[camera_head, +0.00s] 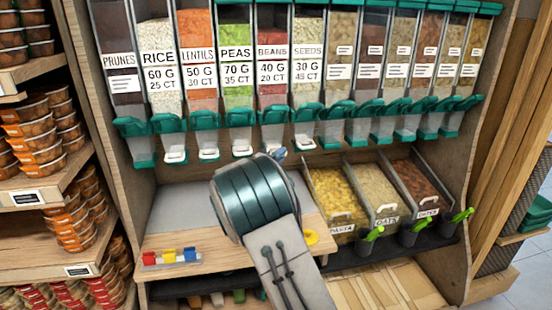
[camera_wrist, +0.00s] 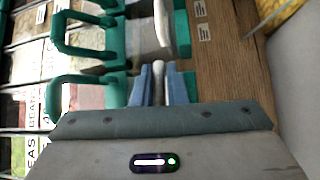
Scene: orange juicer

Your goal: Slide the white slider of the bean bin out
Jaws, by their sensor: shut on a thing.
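The bean bin (camera_head: 272,97) hangs in the row of clear dispensers in the head view, between peas and seeds, with a green spout (camera_head: 273,118). Its label and dark red beans also show in the wrist view (camera_wrist: 85,97). My gripper (camera_head: 279,153) is just below this spout, at the bin's front. In the wrist view my two blue fingers (camera_wrist: 158,88) are closed around a pale, narrow piece, the bean bin's white slider (camera_wrist: 158,70). Most of the slider is hidden by the fingers, and my wrist covers it in the head view. How far out it sits cannot be told.
White sliders show under the neighbouring peas bin (camera_head: 241,151) and seeds bin (camera_head: 304,143), close to my gripper. Below are open bins of pasta (camera_head: 340,190), oats and dates with scoops. A wooden shelf (camera_head: 200,250) holds small coloured blocks. Packed food shelves (camera_head: 40,190) stand at left.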

